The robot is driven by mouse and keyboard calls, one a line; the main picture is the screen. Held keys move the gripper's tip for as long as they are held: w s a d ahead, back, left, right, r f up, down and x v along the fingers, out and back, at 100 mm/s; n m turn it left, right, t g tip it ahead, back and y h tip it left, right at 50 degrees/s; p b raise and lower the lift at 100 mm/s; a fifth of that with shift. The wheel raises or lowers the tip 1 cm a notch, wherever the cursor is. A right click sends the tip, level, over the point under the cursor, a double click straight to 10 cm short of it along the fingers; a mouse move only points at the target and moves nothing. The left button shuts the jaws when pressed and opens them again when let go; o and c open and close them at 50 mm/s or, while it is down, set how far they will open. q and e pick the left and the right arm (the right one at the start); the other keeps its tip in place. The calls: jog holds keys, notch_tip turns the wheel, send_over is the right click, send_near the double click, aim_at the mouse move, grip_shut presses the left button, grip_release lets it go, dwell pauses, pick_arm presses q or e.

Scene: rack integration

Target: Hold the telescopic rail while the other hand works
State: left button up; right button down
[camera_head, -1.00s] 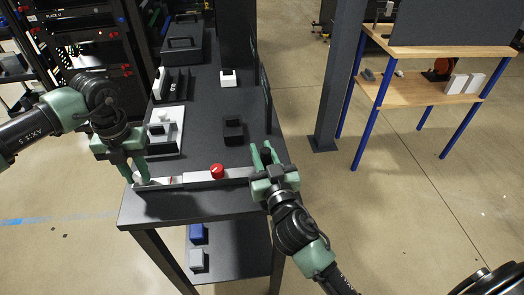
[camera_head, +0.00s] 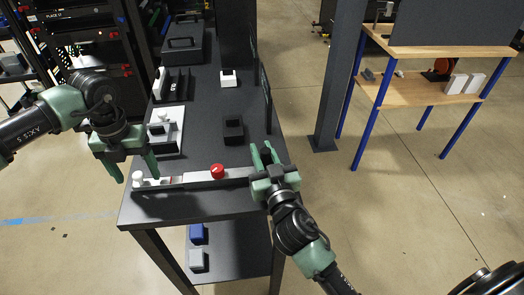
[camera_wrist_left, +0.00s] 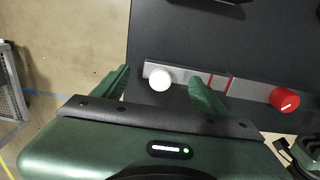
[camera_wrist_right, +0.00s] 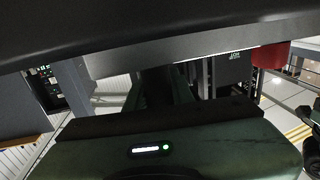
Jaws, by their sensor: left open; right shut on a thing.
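The telescopic rail (camera_head: 200,178), a long grey bar, lies along the front of the dark table. It has a white knob (camera_head: 138,176) at its left end and a red knob (camera_head: 217,171) near its middle. My left gripper (camera_head: 137,179) is open at the left end, its fingers apart on either side of the white knob. The left wrist view shows a gap around the white knob (camera_wrist_left: 160,80). My right gripper (camera_head: 264,150) is shut on the rail's right end. In the right wrist view the bar (camera_wrist_right: 200,47) crosses above the gripper, and the contact is partly hidden.
A small black open box (camera_head: 233,131), a white-and-grey fixture (camera_head: 165,135) and a white block (camera_head: 228,78) stand behind the rail. A dark upright panel (camera_head: 266,98) edges the table's right side. Blue and grey blocks sit on the lower shelf (camera_head: 235,250).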

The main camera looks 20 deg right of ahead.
pick_arm(q)
jog(key=shift+r, duration=3.25)
pick_arm(e)
jog(key=shift+f, duration=0.35)
pick_arm(q)
notch_tip(320, 180, up, 12)
pick_arm(e)
jog(key=c, duration=1.3)
grip_release()
jog(key=shift+o, duration=0.9)
jog(key=shift+r, duration=0.15)
jog(key=s, duration=1.2)
jog(key=shift+a, duration=0.1)
